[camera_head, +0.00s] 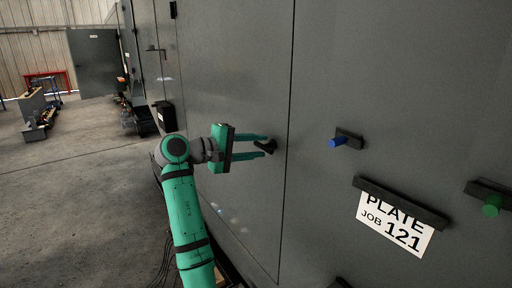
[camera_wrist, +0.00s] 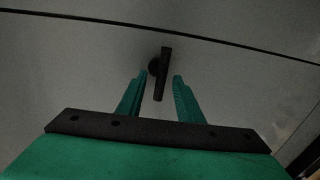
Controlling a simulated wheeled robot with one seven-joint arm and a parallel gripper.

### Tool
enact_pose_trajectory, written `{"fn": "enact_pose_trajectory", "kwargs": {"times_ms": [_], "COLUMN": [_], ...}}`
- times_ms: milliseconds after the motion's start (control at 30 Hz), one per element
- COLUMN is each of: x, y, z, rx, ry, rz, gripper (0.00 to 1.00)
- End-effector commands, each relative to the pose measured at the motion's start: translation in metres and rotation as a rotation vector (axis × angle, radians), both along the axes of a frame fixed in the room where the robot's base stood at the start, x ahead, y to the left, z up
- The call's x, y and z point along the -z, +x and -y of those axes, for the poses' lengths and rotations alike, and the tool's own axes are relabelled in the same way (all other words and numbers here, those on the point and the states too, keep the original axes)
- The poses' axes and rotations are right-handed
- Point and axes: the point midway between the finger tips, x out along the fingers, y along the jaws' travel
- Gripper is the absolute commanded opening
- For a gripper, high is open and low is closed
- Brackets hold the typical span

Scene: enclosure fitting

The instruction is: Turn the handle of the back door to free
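The back door (camera_head: 232,75) is a grey panel with a vertical seam at its right edge. Its black handle (camera_head: 266,147) sits near that seam, and it also shows in the wrist view (camera_wrist: 163,73) as a short dark bar on a round base. My green gripper (camera_head: 264,141) is open and faces the door. In the wrist view its two fingertips (camera_wrist: 163,77) stand on either side of the handle, with a gap visible on each side. I cannot tell how deep the handle lies between the fingers.
Right of the seam, a blue peg (camera_head: 337,142) and a green knob (camera_head: 492,206) stick out on dark mounts. A "PLATE JOB 121" card (camera_head: 396,222) hangs below a dark bar. Open floor (camera_head: 70,190) lies to the left.

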Motion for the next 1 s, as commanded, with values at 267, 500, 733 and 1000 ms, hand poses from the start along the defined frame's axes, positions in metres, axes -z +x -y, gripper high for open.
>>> {"fn": "enact_pose_trajectory", "kwargs": {"times_ms": [267, 500, 733, 1000], "x": [-0.006, -0.015, -0.02, -0.021], "y": [-0.016, -0.042, -0.058, -0.062], "z": [-0.023, -0.059, -0.081, -0.087], "rx": [-0.003, -0.003, -0.001, -0.001], "ry": [-0.001, 0.0, 0.0, 0.0], "rz": [0.002, 0.001, 0.0, 0.0], "gripper": [0.33, 0.33, 0.33, 0.33]}}
